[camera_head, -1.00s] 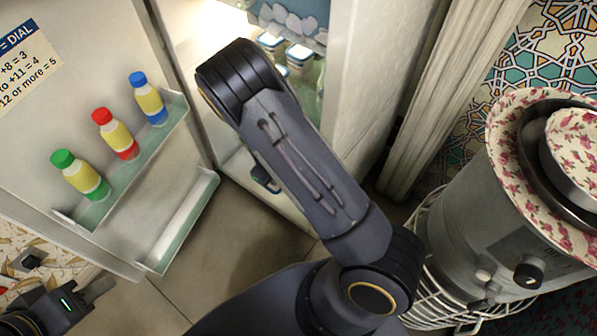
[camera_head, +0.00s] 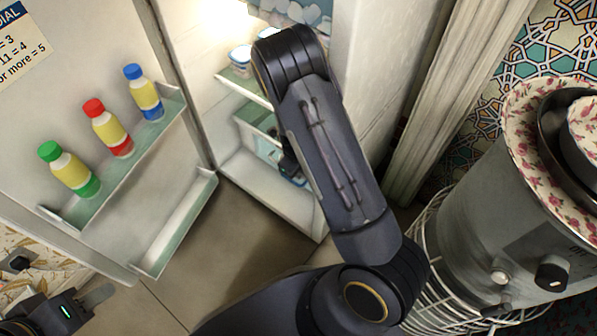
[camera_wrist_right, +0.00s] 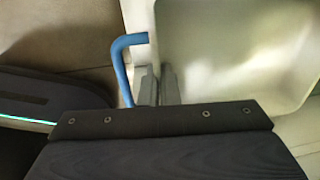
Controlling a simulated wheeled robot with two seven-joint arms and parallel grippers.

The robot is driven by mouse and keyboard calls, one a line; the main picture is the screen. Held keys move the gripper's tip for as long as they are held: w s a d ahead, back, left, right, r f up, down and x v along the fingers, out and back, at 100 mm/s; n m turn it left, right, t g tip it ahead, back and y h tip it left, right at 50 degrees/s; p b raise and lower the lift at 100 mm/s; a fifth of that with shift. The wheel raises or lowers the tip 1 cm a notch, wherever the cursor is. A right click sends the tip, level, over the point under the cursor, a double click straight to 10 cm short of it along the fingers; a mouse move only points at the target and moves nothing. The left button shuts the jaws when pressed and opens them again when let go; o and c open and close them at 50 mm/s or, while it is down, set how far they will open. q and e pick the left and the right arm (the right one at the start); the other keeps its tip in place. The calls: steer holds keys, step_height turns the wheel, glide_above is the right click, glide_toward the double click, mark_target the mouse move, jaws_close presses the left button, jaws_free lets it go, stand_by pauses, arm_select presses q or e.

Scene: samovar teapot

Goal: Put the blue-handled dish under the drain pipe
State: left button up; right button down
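The blue-handled dish is pale cream (camera_wrist_right: 235,50) with a bent blue handle (camera_wrist_right: 124,70), seen close up in the right wrist view. My right gripper (camera_wrist_right: 159,82) has its two grey fingers close together at the dish's wall, beside the handle, and appears shut on that wall. In the head view my right arm reaches into the open fridge and its gripper (camera_head: 288,160) is mostly hidden behind the arm. The metal samovar (camera_head: 490,210) stands at the right; I cannot make out a drain pipe.
The open fridge door (camera_head: 90,30) at the left holds red (camera_head: 107,128), green (camera_head: 69,169) and blue (camera_head: 143,92) capped bottles. White tubs (camera_head: 240,60) stand on a fridge shelf. A white wire rack (camera_head: 430,300) surrounds the samovar's base. Tiled floor (camera_head: 235,240) shows below the fridge.

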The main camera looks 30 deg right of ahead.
steer(key=shift+f, duration=0.1)
steer(key=c, duration=1.7)
jaws_free()
steer(key=r+p, duration=0.2)
steer(key=r, duration=0.2)
steer(key=r+p, duration=0.2)
steer(key=r, duration=0.2)
steer(key=a+r+p, duration=0.1)
steer(key=r+p, duration=0.1)
steer(key=r, duration=0.2)
steer(key=shift+s+r, duration=0.15)
steer(key=shift+s, duration=0.1)
steer(key=shift+a, duration=0.1)
